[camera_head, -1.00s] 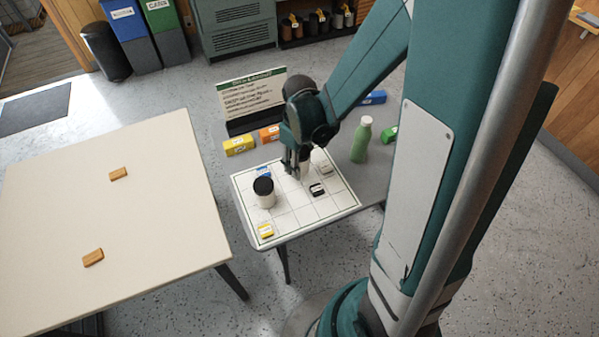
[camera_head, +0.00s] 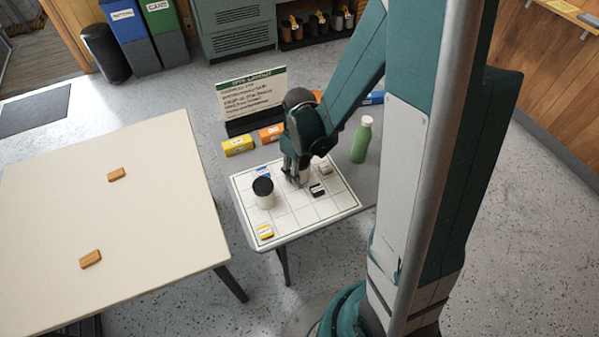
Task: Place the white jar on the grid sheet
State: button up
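The grid sheet (camera_head: 292,222) lies on a small grey table. A white jar with a black lid (camera_head: 264,196) stands upright on the left part of the sheet. My gripper (camera_head: 295,180) points down over the upper middle of the sheet, to the right of this jar and apart from it. A pale shape (camera_head: 305,178) shows at its fingers; I cannot tell whether it is a held thing or one behind them. Finger opening is too small to read.
On the sheet are a yellow block (camera_head: 265,232), a black-and-white block (camera_head: 317,190), a grey block (camera_head: 326,169) and a blue block (camera_head: 263,174). Behind are yellow (camera_head: 238,146) and orange (camera_head: 271,133) boxes and a sign (camera_head: 252,97). A green bottle (camera_head: 361,140) stands right.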

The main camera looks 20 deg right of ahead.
jog(key=shift+f, duration=0.2)
jog(key=o, duration=1.1)
jog(key=shift+c, duration=0.2)
jog(key=shift+r, duration=0.25)
jog(key=shift+r+p, duration=1.55)
jog(key=shift+r, duration=4.4)
